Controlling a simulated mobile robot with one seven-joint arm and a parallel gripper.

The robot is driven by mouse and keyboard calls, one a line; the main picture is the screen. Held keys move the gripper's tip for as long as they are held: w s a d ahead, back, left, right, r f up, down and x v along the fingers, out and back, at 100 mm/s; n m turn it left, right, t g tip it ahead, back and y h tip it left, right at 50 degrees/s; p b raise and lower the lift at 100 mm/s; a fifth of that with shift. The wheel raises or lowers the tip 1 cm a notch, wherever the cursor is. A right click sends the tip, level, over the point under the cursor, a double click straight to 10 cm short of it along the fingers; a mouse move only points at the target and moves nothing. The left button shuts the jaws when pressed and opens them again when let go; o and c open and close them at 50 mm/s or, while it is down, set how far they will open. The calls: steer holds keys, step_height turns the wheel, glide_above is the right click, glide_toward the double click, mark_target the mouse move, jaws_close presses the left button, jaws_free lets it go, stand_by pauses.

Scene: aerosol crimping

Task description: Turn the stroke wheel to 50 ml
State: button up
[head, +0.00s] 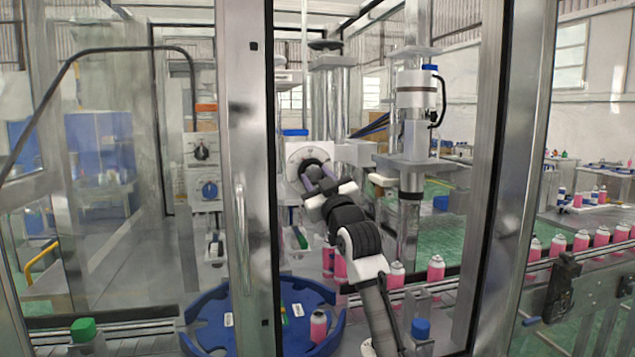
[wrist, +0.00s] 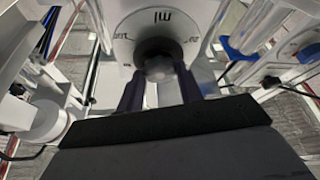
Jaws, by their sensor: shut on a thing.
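The stroke wheel is a dark round knob on a white dial plate (head: 297,156), behind the open gap in the machine's frame. In the wrist view the knob (wrist: 157,55) is at the top centre, with its dial plate (wrist: 130,30) behind it. Part of the lettering, including "ml", shows on the plate, but I cannot read the setting. My gripper (head: 318,181) reaches up to the knob from the lower right. In the wrist view its two dark fingers (wrist: 158,90) lie on either side of the knob, shut on it.
A blue round carrier (head: 205,325) with a pink can (head: 318,325) is below the dial. More pink cans (head: 435,268) stand along the conveyor at right. Metal frame posts (head: 245,180) flank the opening. A control box with a blue knob (head: 209,190) is to the left.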

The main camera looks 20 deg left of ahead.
steer(key=o, duration=1)
steer(key=b+v, duration=0.5)
steer(key=v, duration=0.9)
steer(key=shift+a, duration=0.1)
